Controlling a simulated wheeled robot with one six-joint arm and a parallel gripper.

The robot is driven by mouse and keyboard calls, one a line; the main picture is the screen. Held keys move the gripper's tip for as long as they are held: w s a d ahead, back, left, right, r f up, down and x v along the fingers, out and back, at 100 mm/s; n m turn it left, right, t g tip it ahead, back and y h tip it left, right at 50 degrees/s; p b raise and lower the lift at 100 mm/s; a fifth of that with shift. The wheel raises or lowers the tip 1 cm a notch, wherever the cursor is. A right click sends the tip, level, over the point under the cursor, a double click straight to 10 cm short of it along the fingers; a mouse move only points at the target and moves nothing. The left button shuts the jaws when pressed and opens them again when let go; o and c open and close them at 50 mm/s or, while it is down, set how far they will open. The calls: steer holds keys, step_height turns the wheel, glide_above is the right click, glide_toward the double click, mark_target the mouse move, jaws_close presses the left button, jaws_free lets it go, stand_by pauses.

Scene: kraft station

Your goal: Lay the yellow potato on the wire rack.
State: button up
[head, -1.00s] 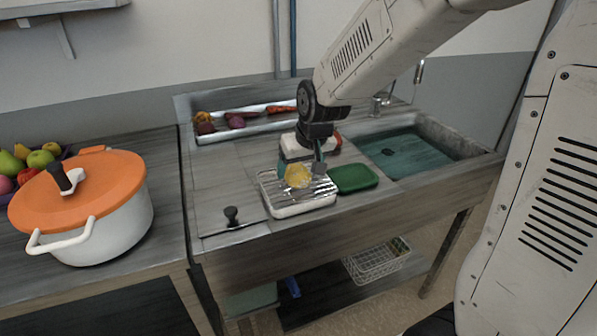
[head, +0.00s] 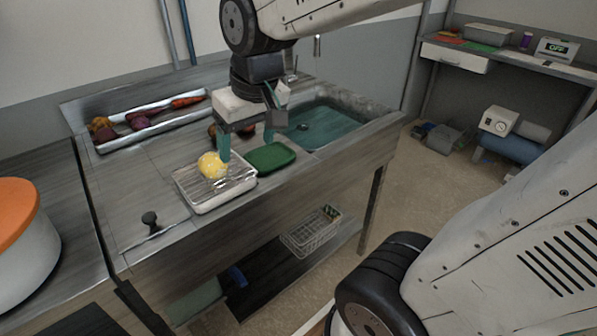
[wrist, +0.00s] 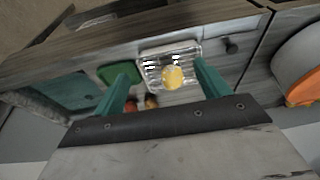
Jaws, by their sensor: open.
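The yellow potato (head: 212,165) lies on the wire rack (head: 222,188), which sits over a white tray on the counter. In the wrist view the potato (wrist: 173,77) rests on the rack (wrist: 163,54) near its edge, between the lines of my fingers but beyond their tips. My gripper (head: 247,144) has its teal fingers spread wide and empty, above and behind the rack. In the wrist view my gripper (wrist: 165,72) is open too, with nothing held.
A green tray (head: 270,157) stands right of the rack, with the sink (head: 325,124) beyond it. A long tray (head: 150,122) of vegetables is at the back. A dark knob (head: 150,220) stands at front left. An orange-lidded pot (head: 20,245) is at far left.

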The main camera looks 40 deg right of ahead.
steer(key=s+d+g, duration=0.1)
steer(key=s+g, duration=0.1)
steer(key=s, duration=1.2)
steer(key=shift+d+f, duration=0.15)
steer(key=shift+f, duration=0.25)
